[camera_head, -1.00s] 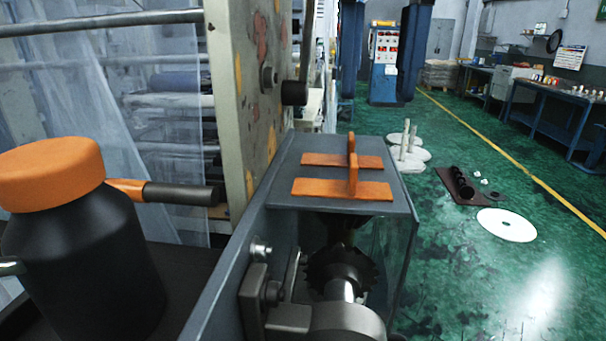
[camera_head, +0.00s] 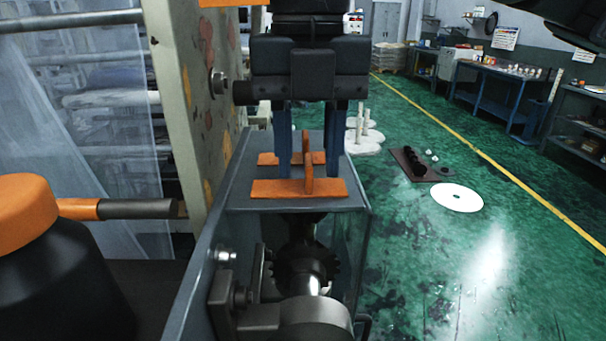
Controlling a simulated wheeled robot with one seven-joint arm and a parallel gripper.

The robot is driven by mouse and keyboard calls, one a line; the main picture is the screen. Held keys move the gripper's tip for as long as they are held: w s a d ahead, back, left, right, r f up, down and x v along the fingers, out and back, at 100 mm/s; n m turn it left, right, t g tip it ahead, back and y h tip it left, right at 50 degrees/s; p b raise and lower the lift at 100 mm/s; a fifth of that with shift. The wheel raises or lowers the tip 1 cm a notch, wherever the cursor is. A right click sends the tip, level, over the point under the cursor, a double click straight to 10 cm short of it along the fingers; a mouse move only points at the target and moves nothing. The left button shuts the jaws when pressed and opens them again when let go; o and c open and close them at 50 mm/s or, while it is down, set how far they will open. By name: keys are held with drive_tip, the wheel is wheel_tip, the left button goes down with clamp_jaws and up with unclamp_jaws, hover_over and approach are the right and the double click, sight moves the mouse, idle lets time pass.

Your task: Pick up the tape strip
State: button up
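Two orange strips lie flat on the grey box top, one behind the other; they are the only things here that look like a tape strip. The front strip (camera_head: 270,189) has an upright orange tab (camera_head: 308,165) at its middle. The rear strip (camera_head: 267,158) is partly hidden behind my gripper's fingers and the front tab. My gripper (camera_head: 309,173) comes down from above with two blue fingers. It is open, one finger left and one right of the upright tab, with gaps on both sides. I cannot tell its exact depth between the strips.
A black bottle with an orange cap (camera_head: 24,215) stands at left. An orange-and-black handle (camera_head: 118,208) sticks out beside it. A spotted machine plate (camera_head: 195,110) rises close to the gripper's left. Below the box top is a toothed wheel (camera_head: 300,268).

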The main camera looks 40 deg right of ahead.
clamp_jaws()
drive_tip(key=shift+d+r, duration=0.1)
drive_tip(key=shift+r, duration=0.05)
idle(0.5)
drive_tip(key=shift+d+r+b, duration=0.1)
drive_tip(key=shift+b, duration=0.35)
wheel_tip(320, 180, up, 6)
drive_tip(key=shift+r+b, duration=0.15)
drive_tip(key=shift+b, duration=0.6)
drive_tip(key=s+d+b, duration=0.4)
drive_tip(key=s+d, duration=0.8)
drive_tip(key=d, duration=0.3)
drive_tip(key=shift+d, duration=0.4)
